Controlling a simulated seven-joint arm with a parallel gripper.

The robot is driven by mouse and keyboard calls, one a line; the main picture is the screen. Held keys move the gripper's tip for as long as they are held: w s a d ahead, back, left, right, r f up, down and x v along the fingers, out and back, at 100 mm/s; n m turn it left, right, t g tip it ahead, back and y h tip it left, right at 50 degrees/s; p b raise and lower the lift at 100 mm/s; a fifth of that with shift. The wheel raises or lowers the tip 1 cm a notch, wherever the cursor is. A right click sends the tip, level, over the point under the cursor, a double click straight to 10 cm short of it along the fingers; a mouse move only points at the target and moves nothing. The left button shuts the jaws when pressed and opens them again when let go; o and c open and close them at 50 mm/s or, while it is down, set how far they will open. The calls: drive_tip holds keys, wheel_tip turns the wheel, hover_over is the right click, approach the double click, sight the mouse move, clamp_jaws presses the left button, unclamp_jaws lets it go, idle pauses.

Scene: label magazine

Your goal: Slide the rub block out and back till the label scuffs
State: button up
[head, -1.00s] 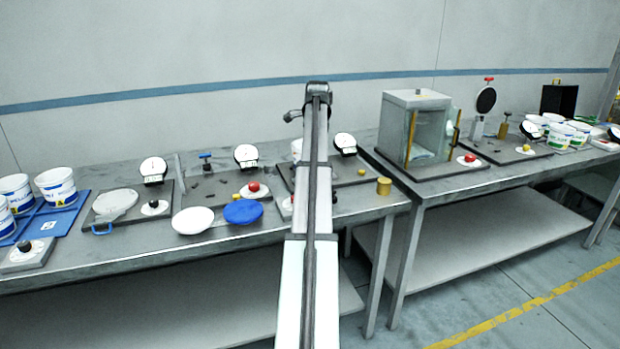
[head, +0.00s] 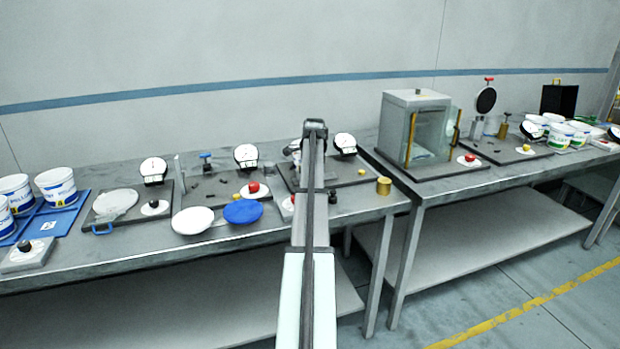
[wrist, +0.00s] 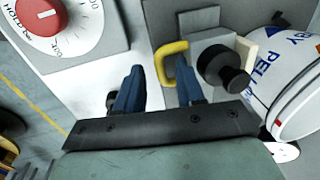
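In the wrist view my gripper (wrist: 159,66) has two blue fingers standing apart with nothing seen between their pads. A yellow loop handle (wrist: 166,58) lies at the right finger, which covers part of it; I cannot tell whether they touch. The handle appears to belong to the grey block (wrist: 205,42), likely the rub block. A black knob (wrist: 222,68) sits in front of that block. A white tub with a printed label (wrist: 290,85) lies at the right, close to a pale pad beside the block. In the head view my arm hides the gripper and the block.
A red knob on a white dial (wrist: 42,12) stands on a grey plate at the wrist view's upper left. In the head view, a brass cylinder (head: 383,186) and a blue disc (head: 243,212) are on the bench. A glass-fronted cabinet (head: 420,130) stands to the right.

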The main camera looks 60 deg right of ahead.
clamp_jaws()
idle(0.4)
idle(0.4)
